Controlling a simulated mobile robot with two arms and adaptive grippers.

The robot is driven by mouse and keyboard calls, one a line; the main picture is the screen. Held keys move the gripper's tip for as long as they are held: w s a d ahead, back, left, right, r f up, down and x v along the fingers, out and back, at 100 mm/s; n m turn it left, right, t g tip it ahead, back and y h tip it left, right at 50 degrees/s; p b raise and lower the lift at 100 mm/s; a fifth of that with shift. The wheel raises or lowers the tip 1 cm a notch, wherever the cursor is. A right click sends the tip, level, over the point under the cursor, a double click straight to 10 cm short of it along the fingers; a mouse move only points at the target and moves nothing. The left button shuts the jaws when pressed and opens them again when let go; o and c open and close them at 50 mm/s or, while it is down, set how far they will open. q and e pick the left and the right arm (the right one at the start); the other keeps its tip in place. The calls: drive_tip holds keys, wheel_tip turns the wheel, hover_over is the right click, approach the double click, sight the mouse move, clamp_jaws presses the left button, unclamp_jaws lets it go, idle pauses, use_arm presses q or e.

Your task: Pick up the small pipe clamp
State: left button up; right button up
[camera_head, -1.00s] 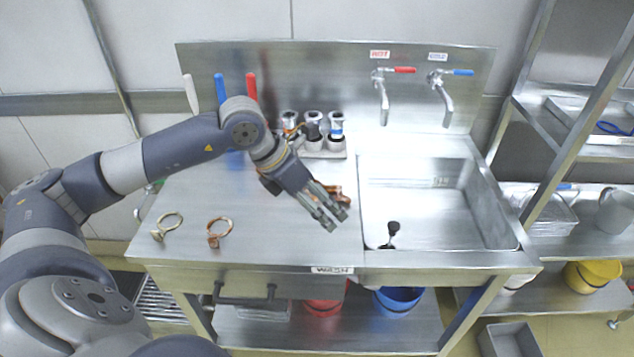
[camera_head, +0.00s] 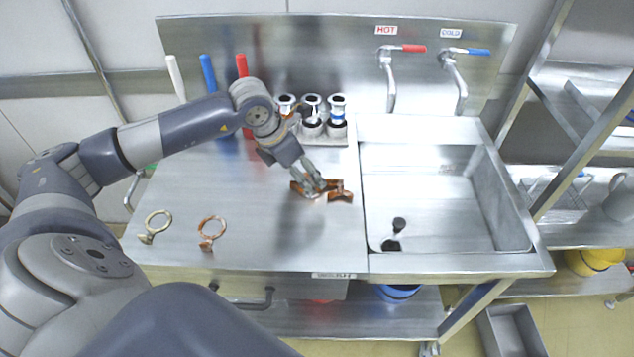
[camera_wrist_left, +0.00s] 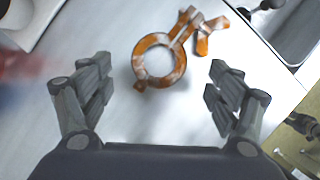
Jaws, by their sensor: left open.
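An orange-brown, worn-looking pipe clamp (camera_head: 340,196) lies on the steel worktop close to the left edge of the sink. In the left wrist view this clamp (camera_wrist_left: 182,52) shows a round ring and a forked arm reaching to the upper right. My left gripper (camera_head: 318,186) is above it, with part of the clamp hidden behind the fingers. In the left wrist view the left gripper (camera_wrist_left: 160,90) is open and empty, with the clamp ahead between and beyond its fingertips. A pale brass clamp (camera_head: 155,226) and a copper-coloured clamp (camera_head: 212,232) lie at the front left. My right gripper is not in view.
The sink (camera_head: 440,205) holds a small black-topped item (camera_head: 396,232). A rack of cylindrical metal parts (camera_head: 325,138) stands behind the gripper. Red, blue and white handles rise at the back left. The worktop's front middle is clear.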

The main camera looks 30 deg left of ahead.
sight(312, 181)
use_arm(q)
drive_tip(key=x, duration=0.1)
drive_tip(key=p+x, duration=0.1)
drive_tip(key=x, duration=0.1)
drive_tip(key=shift+w+d, duration=0.2)
drive_tip(key=shift+w, duration=0.25)
drive_tip(key=shift+w+f+p, duration=0.2)
drive_tip(key=shift+f+p, duration=0.1)
drive_tip(key=shift+f, duration=0.2)
drive_tip(key=shift+s, duration=0.1)
drive_tip(key=c, duration=1.3)
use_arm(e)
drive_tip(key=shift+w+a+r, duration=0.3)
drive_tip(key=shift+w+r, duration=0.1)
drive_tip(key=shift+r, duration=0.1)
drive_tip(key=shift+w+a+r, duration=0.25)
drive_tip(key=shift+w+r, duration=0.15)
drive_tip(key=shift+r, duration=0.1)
use_arm(q)
drive_tip(key=shift+r, duration=0.1)
